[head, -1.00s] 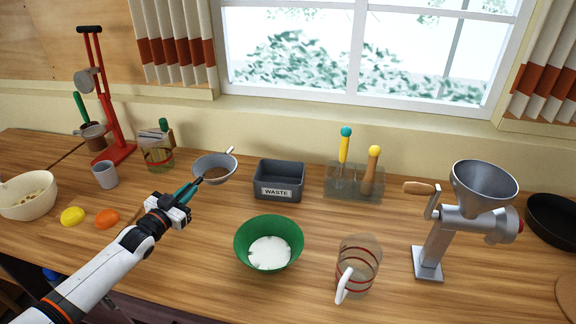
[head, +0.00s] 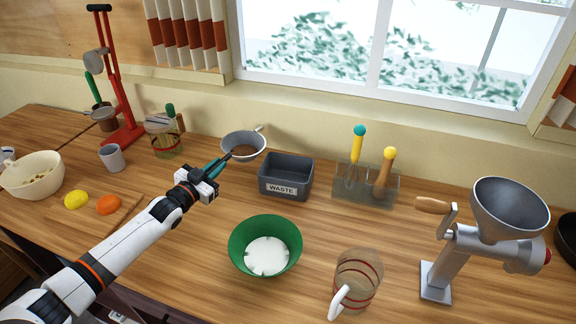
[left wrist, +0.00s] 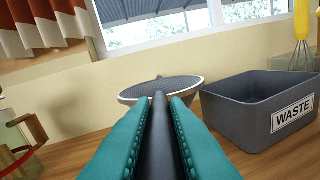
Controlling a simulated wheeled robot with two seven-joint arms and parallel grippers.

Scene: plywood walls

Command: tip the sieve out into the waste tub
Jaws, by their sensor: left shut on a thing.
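The sieve (head: 243,146) is a round grey mesh bowl with brownish contents, held level above the counter. My left gripper (head: 218,168) has teal fingers shut on the sieve's dark handle. In the left wrist view the fingers (left wrist: 160,135) clasp the handle from both sides, and the sieve's rim (left wrist: 163,88) shows ahead; its contents are hard to make out there. The grey waste tub (head: 286,178), labelled WASTE, stands just right of the sieve. It also shows at the right of the left wrist view (left wrist: 236,115). My right gripper is not in view.
A green bowl (head: 265,245) with white contents stands in front of the tub. A utensil holder (head: 366,186) is right of it, a striped glass mug (head: 357,280) and metal grinder (head: 450,245) further right. A glass jar (head: 163,138) stands left of the sieve.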

